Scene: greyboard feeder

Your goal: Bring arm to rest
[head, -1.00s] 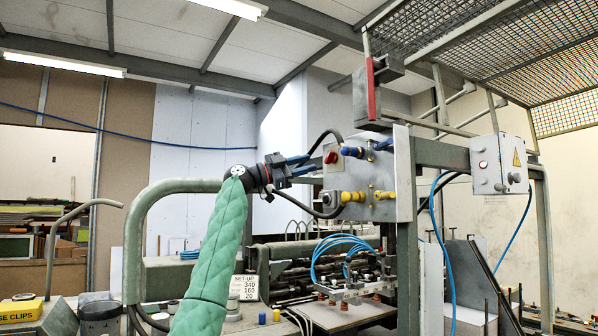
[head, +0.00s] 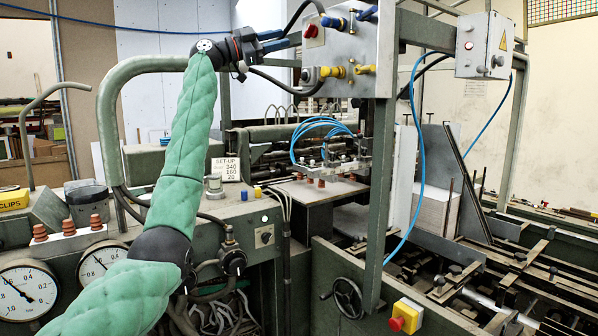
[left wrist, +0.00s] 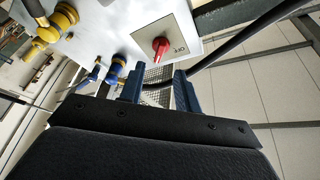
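My left arm, in a green quilted sleeve, rises from the lower left in the head view. My left gripper (head: 286,40) is at its end, pointing right toward a grey control box (head: 352,50). The fingertips are close to the red rotary knob (head: 312,30) on the box; the head view does not settle touching or apart. In the left wrist view the two blue fingers (left wrist: 158,86) stand apart with nothing between them. My right gripper is in neither view.
Yellow fittings (head: 333,71) and a black cable (head: 290,85) are close to the gripper. Below are a SET-UP sign (head: 226,169), blue hoses (head: 296,140), pressure gauges (head: 28,290) and a yellow box with a red button (head: 405,316).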

